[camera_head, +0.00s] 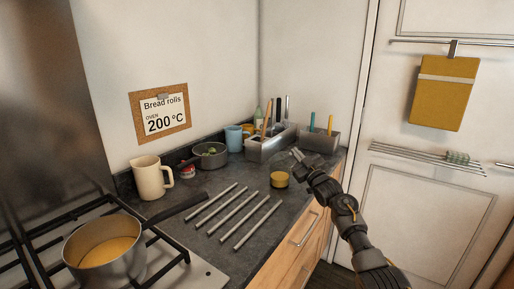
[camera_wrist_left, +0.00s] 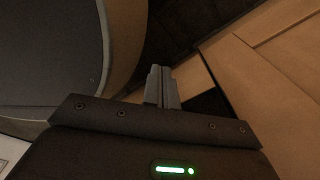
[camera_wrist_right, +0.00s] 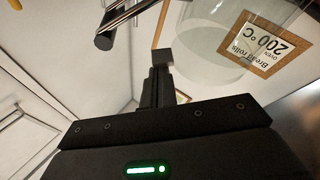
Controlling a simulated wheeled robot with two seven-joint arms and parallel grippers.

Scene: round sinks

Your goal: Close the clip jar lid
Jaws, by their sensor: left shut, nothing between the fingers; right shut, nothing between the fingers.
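The clip jar (camera_head: 279,179) stands on the dark worktop near its right edge, with yellow contents low in it. Its clear glass is hard to make out, and I cannot tell the lid's angle in the head view. My right gripper (camera_head: 297,155) is shut and empty, just above and right of the jar. In the right wrist view, the shut fingertips (camera_wrist_right: 161,62) are beside large curved clear glass (camera_wrist_right: 222,45); whether they touch it I cannot tell. My left gripper (camera_wrist_left: 163,84) is shut and empty, away from the jar and outside the head view.
Several metal rods (camera_head: 237,216) lie on the worktop left of the jar. Behind stand a grey utensil holder (camera_head: 268,148), a blue mug (camera_head: 233,138), a dark pan (camera_head: 211,156) and a cream jug (camera_head: 150,178). A saucepan (camera_head: 104,247) sits on the hob.

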